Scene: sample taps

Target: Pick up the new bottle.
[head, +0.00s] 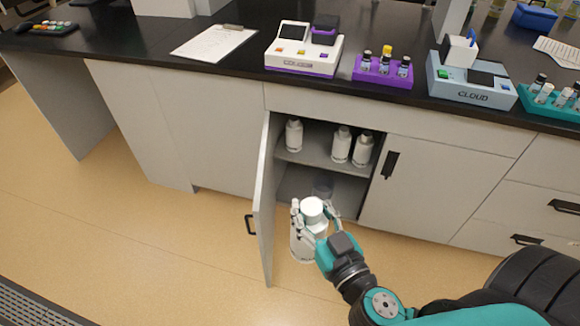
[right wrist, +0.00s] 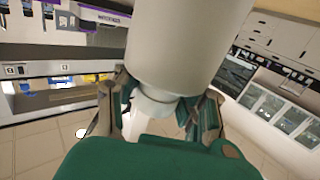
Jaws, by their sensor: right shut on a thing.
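A white bottle (head: 303,246) with a white cap is in my right gripper (head: 316,214), in front of the open cabinet. The fingers close around the bottle near its cap. In the right wrist view the bottle (right wrist: 188,45) fills the upper middle, between the two fingers of the right gripper (right wrist: 162,108). Three more white bottles stand on the cabinet's upper shelf (head: 316,158): one at the left (head: 294,135), two at the right (head: 341,144) (head: 362,150). My left gripper is not in view.
The cabinet door (head: 264,205) stands open, just left of the held bottle. The black countertop (head: 130,40) carries a clipboard (head: 214,43), devices and vial racks. The floor at left is clear.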

